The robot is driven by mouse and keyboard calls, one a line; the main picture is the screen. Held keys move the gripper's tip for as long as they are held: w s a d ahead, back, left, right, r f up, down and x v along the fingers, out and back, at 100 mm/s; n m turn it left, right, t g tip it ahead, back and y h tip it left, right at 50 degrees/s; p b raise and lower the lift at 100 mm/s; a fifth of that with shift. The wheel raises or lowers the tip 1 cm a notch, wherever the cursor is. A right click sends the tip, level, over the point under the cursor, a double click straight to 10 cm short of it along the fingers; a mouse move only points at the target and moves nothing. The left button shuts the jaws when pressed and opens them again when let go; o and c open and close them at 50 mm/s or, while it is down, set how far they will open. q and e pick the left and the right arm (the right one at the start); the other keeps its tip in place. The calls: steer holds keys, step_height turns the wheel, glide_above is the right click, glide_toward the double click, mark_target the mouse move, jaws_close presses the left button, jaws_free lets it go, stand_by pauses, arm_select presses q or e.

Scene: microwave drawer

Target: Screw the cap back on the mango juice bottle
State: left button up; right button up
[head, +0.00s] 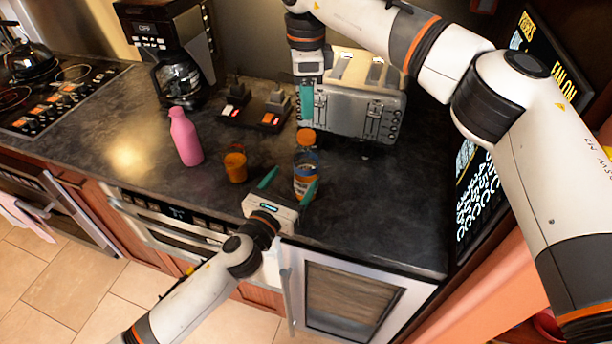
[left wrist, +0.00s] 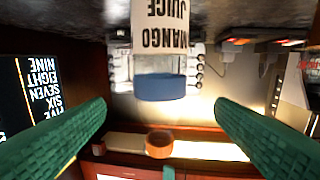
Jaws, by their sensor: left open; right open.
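The mango juice bottle (head: 306,171) stands upright on the counter, with a white label and a blue band near its top. It also shows upside down in the left wrist view (left wrist: 160,40). An orange cap (head: 306,137) appears in line above it; in the left wrist view the cap (left wrist: 159,143) appears separated from the blue band. My right gripper (head: 306,115) points down just above the cap, open; one teal finger shows clearly.
A silver toaster (head: 350,108) stands behind the bottle. An orange cup (head: 235,166) and a pink bottle (head: 186,138) stand to the left. A coffee maker (head: 177,75) and a stove (head: 50,95) lie farther left. The counter right of the bottle is clear.

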mark_target(310, 156)
arm_select(q)
steer(key=x, duration=0.9)
steer(key=shift+w+d, duration=0.15)
steer(key=shift+w, duration=0.15)
arm_select(e)
steer(key=shift+w, duration=0.1)
arm_select(q)
steer(key=c, duration=1.7)
jaws_close()
arm_select(e)
steer(key=n, duration=1.2)
arm_select(q)
steer(key=shift+f, duration=0.1)
arm_select(e)
steer(key=n, duration=0.6)
steer(key=shift+f, duration=0.15)
